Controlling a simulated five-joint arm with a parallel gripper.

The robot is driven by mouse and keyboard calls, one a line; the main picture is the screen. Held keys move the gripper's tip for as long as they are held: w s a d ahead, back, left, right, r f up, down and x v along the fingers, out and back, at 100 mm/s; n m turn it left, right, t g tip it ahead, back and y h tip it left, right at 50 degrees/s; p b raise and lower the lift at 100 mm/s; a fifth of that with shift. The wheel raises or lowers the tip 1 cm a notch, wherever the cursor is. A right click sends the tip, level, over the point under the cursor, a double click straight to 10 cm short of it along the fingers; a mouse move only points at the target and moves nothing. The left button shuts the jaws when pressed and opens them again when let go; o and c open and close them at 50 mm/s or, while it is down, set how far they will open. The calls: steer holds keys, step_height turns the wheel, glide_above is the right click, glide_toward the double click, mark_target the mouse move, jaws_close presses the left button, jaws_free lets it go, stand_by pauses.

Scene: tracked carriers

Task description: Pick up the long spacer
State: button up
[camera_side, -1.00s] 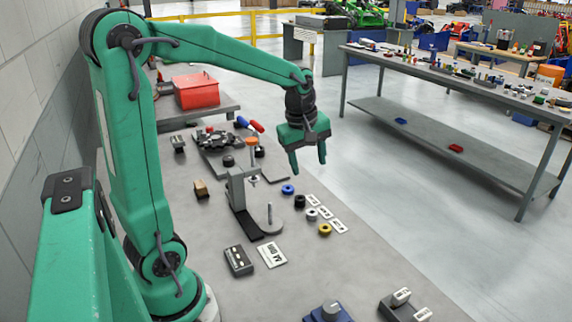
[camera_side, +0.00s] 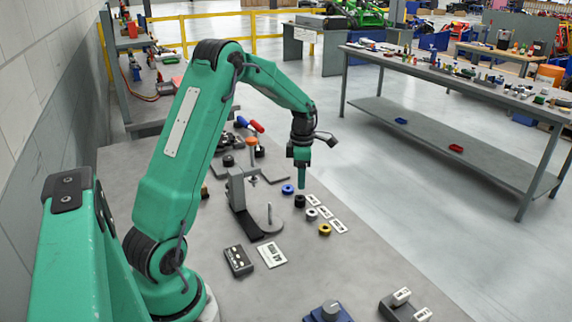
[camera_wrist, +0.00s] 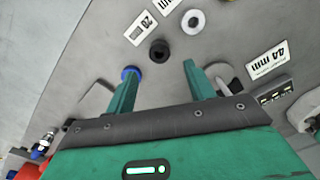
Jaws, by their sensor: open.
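Several ring-shaped spacers stand in a row: blue (camera_side: 288,189), black (camera_side: 300,201), pale grey (camera_side: 312,214) and yellow (camera_side: 325,230). I cannot tell from their look which is the long one. My gripper (camera_side: 302,187) points down above the blue and black end of the row. In the wrist view my gripper (camera_wrist: 161,80) is open and empty. The blue spacer (camera_wrist: 130,73) shows at the left fingertip; contact is unclear. The black spacer (camera_wrist: 159,50) lies ahead, between the finger lines. The pale spacer (camera_wrist: 193,22) is further up.
Small label cards (camera_side: 325,212) lie beside the row. A larger card (camera_side: 271,254), reading 44 mm in the wrist view (camera_wrist: 268,65), lies near a dark box (camera_side: 238,260). A grey stand (camera_side: 238,190) with a round base is left of the row. Bare tabletop (camera_side: 370,270) lies front right.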

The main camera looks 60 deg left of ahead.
mark_target(302, 199)
steer(key=shift+a+f, duration=0.1)
steer(key=shift+f, duration=3.8)
steer(key=c, duration=1.1)
steer(key=shift+r, duration=0.2)
steer(key=shift+r, duration=0.55)
steer(key=r, duration=0.1)
steer(key=d+r, duration=0.1)
steer(key=r, duration=0.1)
steer(key=shift+r, duration=0.1)
steer(key=d+r, duration=0.2)
steer(key=d, duration=0.1)
steer(key=d+r, duration=0.2)
steer(key=d, duration=0.2)
steer(key=d+r, duration=0.2)
steer(key=d, duration=0.1)
steer(key=shift+s+d+r, duration=0.2)
steer(key=shift+d, duration=0.15)
steer(key=shift+s+a, duration=0.1)
